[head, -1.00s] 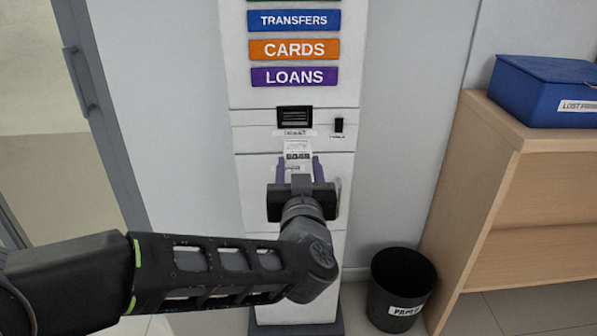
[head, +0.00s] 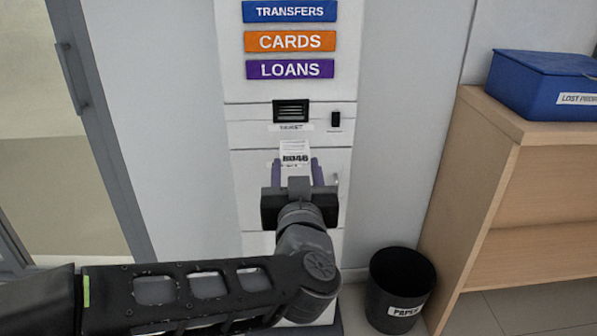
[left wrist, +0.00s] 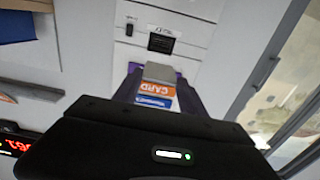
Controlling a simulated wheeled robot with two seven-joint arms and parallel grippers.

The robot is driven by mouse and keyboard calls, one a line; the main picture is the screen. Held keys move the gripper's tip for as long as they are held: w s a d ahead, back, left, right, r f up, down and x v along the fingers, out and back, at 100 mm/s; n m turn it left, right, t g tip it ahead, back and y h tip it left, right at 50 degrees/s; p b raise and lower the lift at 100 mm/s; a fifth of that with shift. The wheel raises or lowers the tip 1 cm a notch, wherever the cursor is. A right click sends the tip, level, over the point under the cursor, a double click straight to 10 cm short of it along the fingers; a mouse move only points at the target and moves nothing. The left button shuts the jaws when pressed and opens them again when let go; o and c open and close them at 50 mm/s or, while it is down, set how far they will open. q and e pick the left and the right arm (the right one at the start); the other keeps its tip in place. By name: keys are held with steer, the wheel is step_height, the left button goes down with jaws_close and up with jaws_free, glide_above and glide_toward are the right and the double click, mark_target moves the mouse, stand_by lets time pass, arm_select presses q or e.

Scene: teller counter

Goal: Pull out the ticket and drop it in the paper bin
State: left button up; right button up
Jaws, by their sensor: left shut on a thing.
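The ticket (head: 295,153) is a small white slip with dark print. It sits between the purple fingertips of my left gripper (head: 298,172), which is shut on it. The ticket is below and clear of the ticket slot (head: 291,111) on the white kiosk (head: 340,80). In the left wrist view the slot (left wrist: 160,43) shows beyond the fingers, with a grey piece (left wrist: 159,72) between them. The paper bin (head: 400,290) is a black bin labelled PAPER, on the floor right of the kiosk. My right gripper is not in view.
A wooden shelf unit (head: 500,190) with a blue lost property box (head: 548,85) stands at the right, close to the bin. A glass door with a grey frame (head: 85,130) is at the left. The space above the bin is clear.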

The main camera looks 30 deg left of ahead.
arm_select(q)
steer(key=w+d+f+m+t+h, duration=0.2)
steer(key=w+d+f+m+h, duration=0.2)
steer(key=w+d+f, duration=0.9)
step_height(320, 180, down, 4)
steer(key=shift+w+r+t+h, duration=0.25)
steer(key=shift+w+t+h, duration=0.15)
steer(key=shift+w+h, duration=0.45)
